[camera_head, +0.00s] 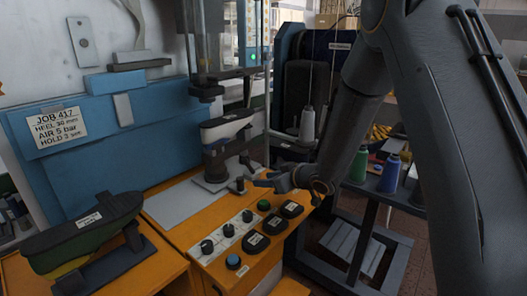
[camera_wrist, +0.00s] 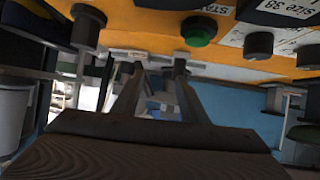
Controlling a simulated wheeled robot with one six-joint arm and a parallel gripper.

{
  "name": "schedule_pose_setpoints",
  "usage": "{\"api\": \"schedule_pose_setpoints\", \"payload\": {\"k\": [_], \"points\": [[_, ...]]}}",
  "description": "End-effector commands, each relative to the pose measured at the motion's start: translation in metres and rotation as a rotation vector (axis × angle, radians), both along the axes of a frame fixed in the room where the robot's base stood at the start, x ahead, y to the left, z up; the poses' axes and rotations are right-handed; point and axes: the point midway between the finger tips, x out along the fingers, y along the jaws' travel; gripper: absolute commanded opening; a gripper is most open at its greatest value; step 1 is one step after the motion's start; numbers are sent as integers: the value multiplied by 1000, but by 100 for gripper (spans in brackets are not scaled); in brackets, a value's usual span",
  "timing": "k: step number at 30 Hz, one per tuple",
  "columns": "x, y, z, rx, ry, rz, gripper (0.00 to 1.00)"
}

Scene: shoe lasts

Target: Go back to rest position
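My gripper (camera_head: 258,183) is low over the orange console in the head view, to the right of the small press stand and above the knobs. My dark arm reaches down to it from the upper right. In the wrist view two dark fingers of my gripper (camera_wrist: 155,68) stand apart, with nothing seen held between them. A white and dark shoe last (camera_head: 226,130) sits on the press stand just left of and above my gripper. Whether a fingertip touches the console or stand cannot be told.
The orange console (camera_head: 206,262) carries several knobs, black buttons and a green button (camera_head: 264,205); the green button also shows in the wrist view (camera_wrist: 198,31). A green last (camera_head: 85,230) lies at the left.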

Motion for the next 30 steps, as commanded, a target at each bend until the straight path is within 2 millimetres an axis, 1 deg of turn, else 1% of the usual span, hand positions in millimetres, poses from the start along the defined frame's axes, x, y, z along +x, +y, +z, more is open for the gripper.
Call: {"api": "schedule_pose_setpoints", "payload": {"k": [1, 2, 3, 5, 6, 8, 9, 11, 12, 13, 14, 15, 17, 18, 21, 24, 25, 27, 30], "points": [[-2, -20, 6, -41, 19, -66, 40], [-4, -34, 8, -73, 38, -111, 40], [-11, -55, 9, -115, 72, -176, 40], [-26, -87, 10, -178, 134, -273, 40], [-40, -107, 10, -215, 180, -335, 40], [-66, -135, 10, -267, 260, -420, 40], [-87, -152, 10, -296, 319, -473, 40], [-122, -174, 9, -333, 414, -544, 40], [-148, -185, 9, -352, 481, -585, 40], [-167, -193, 8, -364, 531, -613, 40], [-186, -198, 8, -373, 580, -636, 40], [-210, -204, 8, -382, 644, -662, 40], [-245, -208, 8, -388, 733, -691, 40], [-265, -209, 9, -390, 786, -705, 40], [-304, -209, 10, -388, 890, -724, 40], [-326, -207, 11, -382, 951, -732, 40], [-330, -206, 11, -381, 962, -732, 40], [-335, -205, 11, -382, 976, -732, 40], [-336, -205, 11, -382, 979, -732, 40]]}}
